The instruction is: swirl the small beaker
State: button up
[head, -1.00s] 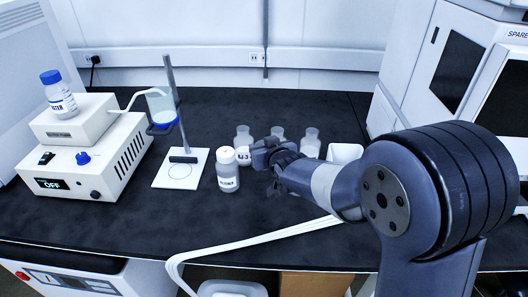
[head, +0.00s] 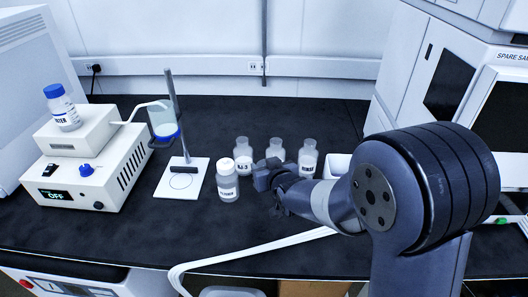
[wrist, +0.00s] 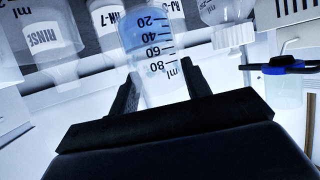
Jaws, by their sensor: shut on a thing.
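The small beaker (wrist: 152,45) is clear, with black marks from 20 to 80 ml, and shows upside down in the wrist view. My gripper (wrist: 160,85) is shut on it, with one dark finger on each side. In the head view my gripper (head: 272,180) is over the black bench, just right of a capped white bottle (head: 227,180). The beaker is hidden there behind my gripper and arm.
Bottles stand close behind my gripper: one labelled RJ-3 (head: 243,156), a middle one (head: 275,150) and a right one (head: 307,158). A stand (head: 182,178) with a hanging clear vessel (head: 163,122) and a white pump unit (head: 88,160) are left. The bench front is mostly clear.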

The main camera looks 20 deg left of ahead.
notch_tip(320, 180, up, 7)
jog(key=w+a, duration=0.1)
jog(key=w, duration=0.1)
jog(key=f, duration=0.2)
jog(key=s+f, duration=0.1)
jog(key=f, duration=0.1)
jog(key=s+d+f, duration=0.1)
jog(key=f, duration=0.1)
jog(key=shift+f, duration=0.3)
jog(key=r, duration=0.2)
jog(key=w+a+r, duration=0.1)
jog(key=r, duration=0.1)
jog(key=w+r, duration=0.1)
jog(key=r, duration=0.1)
jog(key=shift+a, duration=0.2)
jog(key=f, duration=0.1)
jog(key=s+f, duration=0.1)
jog(key=f, duration=0.1)
jog(key=d+f, duration=0.1)
jog(key=f, duration=0.1)
jog(key=shift+s+d, duration=0.1)
jog(key=shift+s, duration=0.3)
jog(key=shift+f, duration=0.35)
jog(key=r, duration=0.2)
jog(key=w+a+r, duration=0.1)
jog(key=r, duration=0.2)
jog(key=shift+w+a+r, duration=0.15)
jog(key=shift+w+r, duration=0.15)
jog(key=shift+w, duration=0.1)
